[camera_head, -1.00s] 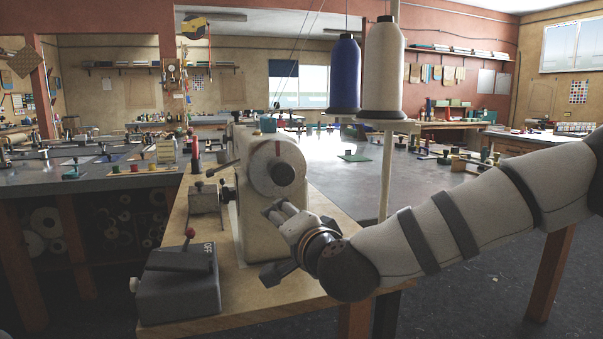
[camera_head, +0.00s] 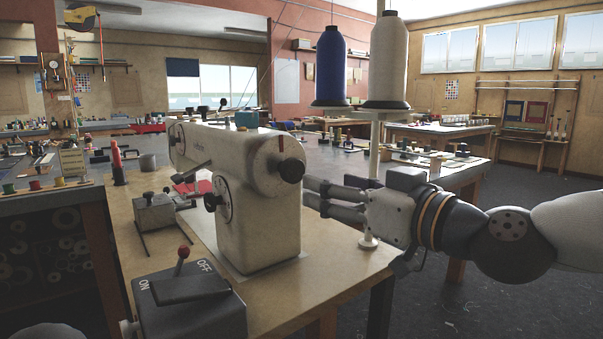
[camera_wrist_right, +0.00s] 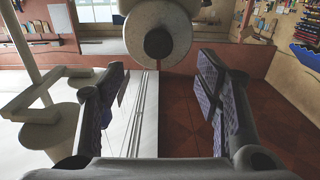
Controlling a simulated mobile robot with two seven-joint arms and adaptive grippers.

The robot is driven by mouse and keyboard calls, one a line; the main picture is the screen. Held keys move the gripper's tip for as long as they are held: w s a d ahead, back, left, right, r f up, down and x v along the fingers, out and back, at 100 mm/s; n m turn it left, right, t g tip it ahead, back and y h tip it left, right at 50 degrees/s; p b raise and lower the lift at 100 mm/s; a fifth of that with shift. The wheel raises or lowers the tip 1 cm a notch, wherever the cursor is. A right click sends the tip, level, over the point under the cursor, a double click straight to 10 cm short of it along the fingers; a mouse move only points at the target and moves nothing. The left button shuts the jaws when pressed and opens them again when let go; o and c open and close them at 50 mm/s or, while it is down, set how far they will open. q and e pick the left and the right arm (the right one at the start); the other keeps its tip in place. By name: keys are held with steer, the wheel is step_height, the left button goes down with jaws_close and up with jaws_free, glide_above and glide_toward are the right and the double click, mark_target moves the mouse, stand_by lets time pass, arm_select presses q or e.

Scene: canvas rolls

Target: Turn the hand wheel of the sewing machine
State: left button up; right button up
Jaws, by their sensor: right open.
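The cream sewing machine (camera_head: 240,200) stands upright on a wooden table. Its round hand wheel (camera_head: 270,160) is at the near right end of the head, with a dark knob (camera_head: 291,170) at its centre. My right gripper (camera_head: 306,190) is just right of the wheel and slightly lower, fingers pointing left towards the machine. In the right wrist view the gripper (camera_wrist_right: 162,75) is open and empty. The hand wheel (camera_wrist_right: 170,20) and its dark knob (camera_wrist_right: 158,43) show ahead, above the gap between the fingers. No contact is visible. My left gripper is not seen.
A grey switch box (camera_head: 190,300) with a red-tipped lever stands at the table's front left. A blue thread cone (camera_head: 330,65) and a white one (camera_head: 388,62) stand on a stand behind my right gripper. Floor is clear at the right.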

mark_target(296, 172)
steer(key=b+x, duration=0.1)
steer(key=x, duration=1)
steer(key=shift+w, duration=0.4)
steer(key=shift+c, duration=0.5)
steer(key=c, duration=1.1)
